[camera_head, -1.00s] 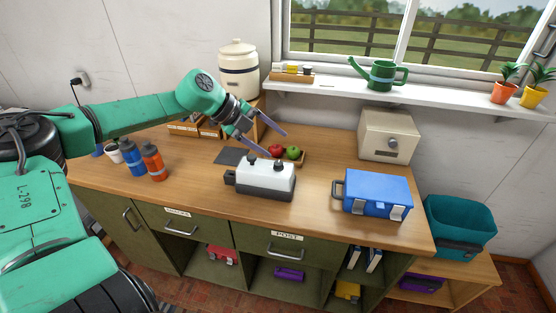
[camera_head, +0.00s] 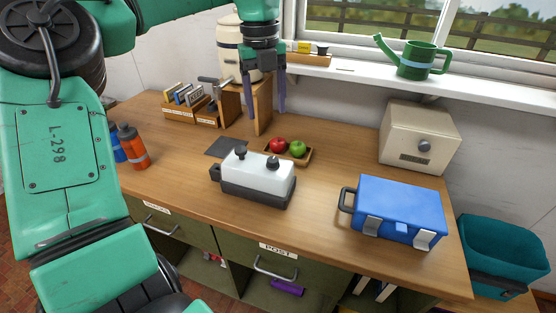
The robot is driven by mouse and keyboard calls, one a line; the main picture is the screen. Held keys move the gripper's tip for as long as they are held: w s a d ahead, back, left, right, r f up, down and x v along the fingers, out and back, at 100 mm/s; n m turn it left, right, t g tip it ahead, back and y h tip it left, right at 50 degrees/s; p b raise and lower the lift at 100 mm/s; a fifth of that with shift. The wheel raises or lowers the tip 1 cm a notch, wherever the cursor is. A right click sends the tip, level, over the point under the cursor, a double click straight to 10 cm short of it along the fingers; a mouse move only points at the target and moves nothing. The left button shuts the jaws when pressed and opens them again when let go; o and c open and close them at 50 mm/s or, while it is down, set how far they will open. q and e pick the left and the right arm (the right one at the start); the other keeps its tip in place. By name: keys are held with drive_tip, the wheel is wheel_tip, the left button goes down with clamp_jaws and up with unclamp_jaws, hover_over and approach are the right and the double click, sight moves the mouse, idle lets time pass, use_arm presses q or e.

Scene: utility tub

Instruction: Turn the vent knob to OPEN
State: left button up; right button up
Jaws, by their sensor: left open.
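A white-topped container with a dark base (camera_head: 257,181) stands on the middle of the counter. Two black knobs stick up from its top, one at the left (camera_head: 240,152) and one near the middle (camera_head: 273,162). I cannot read any OPEN mark on it, nor tell which knob is the vent knob or how it is turned. My left gripper (camera_head: 266,112) points down with its fingers apart and empty. It is above and behind the container, in front of the wooden stand, touching neither knob. My right gripper is not in view.
A beige box with a front knob (camera_head: 424,145) and a blue case (camera_head: 398,211) stand to the right. A tray with a red and a green apple (camera_head: 298,148) sits behind the container. Bottles (camera_head: 132,145) stand at the left. The counter in front is clear.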

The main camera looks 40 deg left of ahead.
sight(272, 159)
use_arm(q)
drive_tip(key=f, duration=0.4)
drive_tip(key=f+p, duration=0.1)
drive_tip(key=f, duration=0.4)
drive_tip(key=w+f+p, duration=0.1)
drive_tip(key=f, duration=0.4)
drive_tip(key=shift+d, duration=0.3)
drive_tip(key=shift+f, duration=0.3)
clamp_jaws()
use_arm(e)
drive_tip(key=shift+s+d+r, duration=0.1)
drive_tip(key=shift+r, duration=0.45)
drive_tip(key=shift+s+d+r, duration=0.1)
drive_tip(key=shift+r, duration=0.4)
